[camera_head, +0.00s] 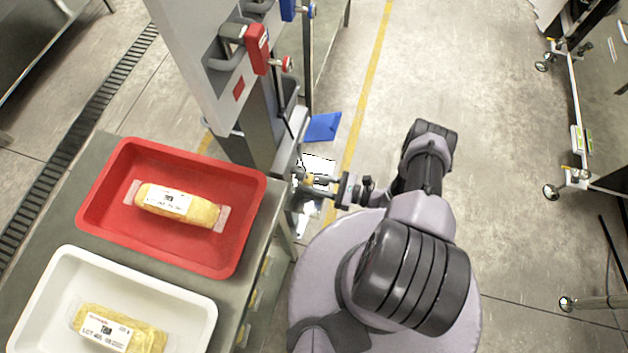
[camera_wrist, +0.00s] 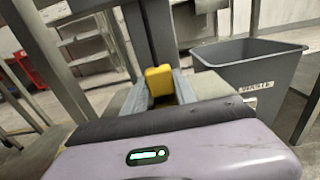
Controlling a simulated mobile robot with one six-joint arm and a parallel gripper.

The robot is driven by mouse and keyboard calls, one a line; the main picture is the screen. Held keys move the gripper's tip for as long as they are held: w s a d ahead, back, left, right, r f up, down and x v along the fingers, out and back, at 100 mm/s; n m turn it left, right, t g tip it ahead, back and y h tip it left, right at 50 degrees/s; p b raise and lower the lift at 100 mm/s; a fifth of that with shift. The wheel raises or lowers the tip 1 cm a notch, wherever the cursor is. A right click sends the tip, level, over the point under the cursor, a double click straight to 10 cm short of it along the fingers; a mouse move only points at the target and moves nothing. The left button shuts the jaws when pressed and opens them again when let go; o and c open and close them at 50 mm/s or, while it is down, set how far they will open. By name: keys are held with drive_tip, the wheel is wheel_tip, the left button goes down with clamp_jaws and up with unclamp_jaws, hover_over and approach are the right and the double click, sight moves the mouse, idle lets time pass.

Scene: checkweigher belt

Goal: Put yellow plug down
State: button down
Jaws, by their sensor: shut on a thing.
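The yellow plug (camera_wrist: 159,80) is held between the fingers of my gripper (camera_wrist: 163,92) in the wrist view, and my gripper is shut on it. In the head view my gripper (camera_head: 318,181) reaches left from my arm, beside the grey column and right of the metal table. The yellow plug (camera_head: 309,179) shows there only as a small patch at the fingertips. Whether the plug touches anything beyond the fingers cannot be told.
A red tray (camera_head: 251,222) and a white tray (camera_head: 205,312), each with a wrapped yellow pack, stand on the metal table. A blue sheet-like object (camera_head: 323,127) lies behind my gripper. A grey bin (camera_wrist: 262,58) stands right in the wrist view. Floor at right is open.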

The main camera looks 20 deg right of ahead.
drive_tip(key=shift+f, duration=0.2)
drive_tip(key=c, duration=1)
unclamp_jaws()
drive_tip(key=shift+s, duration=0.1)
drive_tip(key=shift+r, duration=0.35)
drive_tip(key=p+v, duration=0.1)
drive_tip(key=v, duration=1.1)
drive_tip(key=shift+r+p, duration=0.25)
drive_tip(key=shift+p, duration=0.1)
